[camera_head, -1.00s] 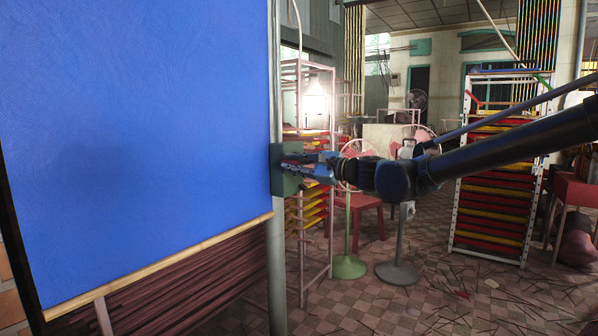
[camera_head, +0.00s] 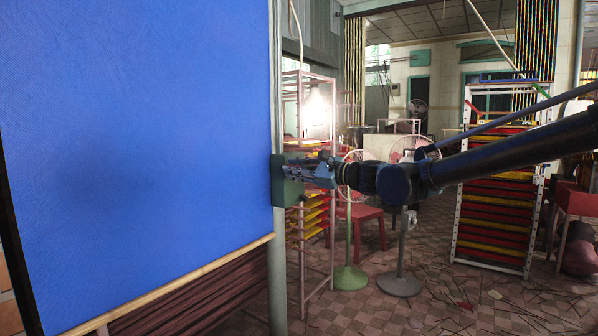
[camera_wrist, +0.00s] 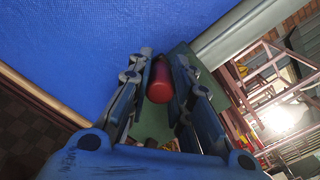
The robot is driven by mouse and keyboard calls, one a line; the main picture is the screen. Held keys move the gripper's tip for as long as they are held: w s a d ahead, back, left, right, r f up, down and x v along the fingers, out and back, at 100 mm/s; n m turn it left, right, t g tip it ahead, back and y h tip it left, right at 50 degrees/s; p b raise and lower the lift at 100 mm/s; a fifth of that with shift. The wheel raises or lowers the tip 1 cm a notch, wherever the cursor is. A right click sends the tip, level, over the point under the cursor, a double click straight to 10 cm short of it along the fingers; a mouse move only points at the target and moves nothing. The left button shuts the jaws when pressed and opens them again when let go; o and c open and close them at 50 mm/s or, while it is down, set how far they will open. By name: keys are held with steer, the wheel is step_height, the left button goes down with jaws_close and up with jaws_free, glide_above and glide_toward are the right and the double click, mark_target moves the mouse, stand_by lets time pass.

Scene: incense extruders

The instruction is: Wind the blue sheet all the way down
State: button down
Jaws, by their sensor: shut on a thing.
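The blue sheet (camera_head: 140,140) hangs at the left in the head view and fills the upper left of the wrist view (camera_wrist: 90,50). A pale wooden bar (camera_head: 180,283) runs along its lower edge, with dark slats showing below. A green box (camera_head: 285,190) sits on the grey post (camera_head: 278,270) at the sheet's right edge. My gripper (camera_head: 300,170) is at this box. In the wrist view, a red handle (camera_wrist: 159,82) lies between the fingers of my gripper (camera_wrist: 161,75), which is shut on it. The crank arm behind the handle cannot be made out.
A metal rack with coloured trays (camera_head: 315,200) stands just behind the post. Pedestal fans (camera_head: 400,270), a red stool (camera_head: 368,222) and a larger rack of red and yellow trays (camera_head: 495,215) stand further right. The tiled floor (camera_head: 400,315) is open in front, with scattered sticks.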

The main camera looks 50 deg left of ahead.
steer(key=c, duration=1.4)
jaws_free()
steer(key=shift+w+d, duration=0.1)
steer(key=v, duration=1.1)
steer(key=shift+w+d, duration=0.1)
steer(key=shift+d, duration=0.3)
